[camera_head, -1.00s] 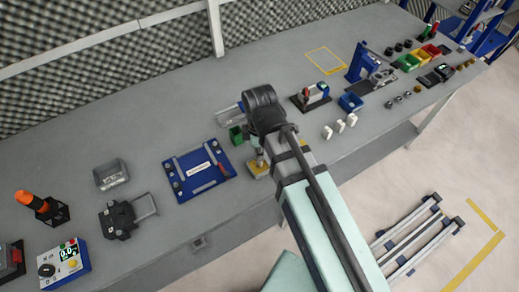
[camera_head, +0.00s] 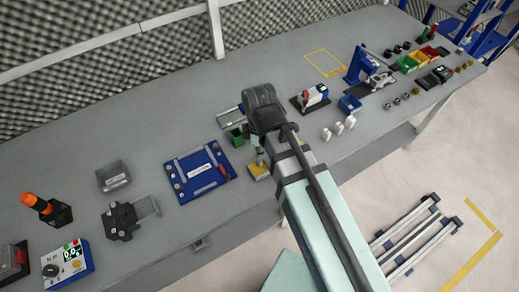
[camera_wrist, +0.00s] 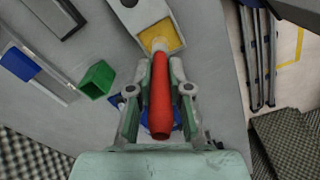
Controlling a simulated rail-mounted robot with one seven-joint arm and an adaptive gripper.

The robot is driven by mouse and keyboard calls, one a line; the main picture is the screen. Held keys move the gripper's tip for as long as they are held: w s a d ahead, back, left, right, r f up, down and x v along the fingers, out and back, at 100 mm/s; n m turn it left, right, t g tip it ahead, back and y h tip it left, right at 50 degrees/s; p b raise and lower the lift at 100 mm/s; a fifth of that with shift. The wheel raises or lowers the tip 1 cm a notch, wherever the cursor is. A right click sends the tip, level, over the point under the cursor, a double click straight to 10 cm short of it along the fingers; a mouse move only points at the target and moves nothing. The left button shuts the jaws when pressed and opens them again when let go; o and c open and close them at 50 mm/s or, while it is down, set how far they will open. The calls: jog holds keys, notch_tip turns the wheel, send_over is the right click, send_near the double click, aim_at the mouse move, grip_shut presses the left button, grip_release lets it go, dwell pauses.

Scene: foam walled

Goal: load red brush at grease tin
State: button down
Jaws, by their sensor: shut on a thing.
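My gripper (camera_wrist: 160,90) is shut on the red brush (camera_wrist: 160,95), with one finger on each side of its handle. The brush's pale tip (camera_wrist: 159,45) points toward the far side of the wrist view. The grease tin (camera_wrist: 147,13) is a grey-white open box with yellow grease inside. The brush tip overlaps the yellow area; I cannot tell whether it touches. In the head view the yellow of the tin (camera_head: 258,171) shows just below my gripper (camera_head: 259,155), near the bench's front edge. The brush is mostly hidden there by my arm.
A small green box (camera_head: 236,138) stands left of my gripper, and a blue board (camera_head: 197,172) lies farther left. A blue bin (camera_head: 350,104) and white pieces (camera_head: 338,129) stand to the right. Bare bench (camera_head: 170,120) lies behind the board.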

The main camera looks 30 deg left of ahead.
jog(key=shift+r+p, duration=1.85)
jog(key=shift+r, duration=0.7)
jog(key=shift+w, duration=0.15)
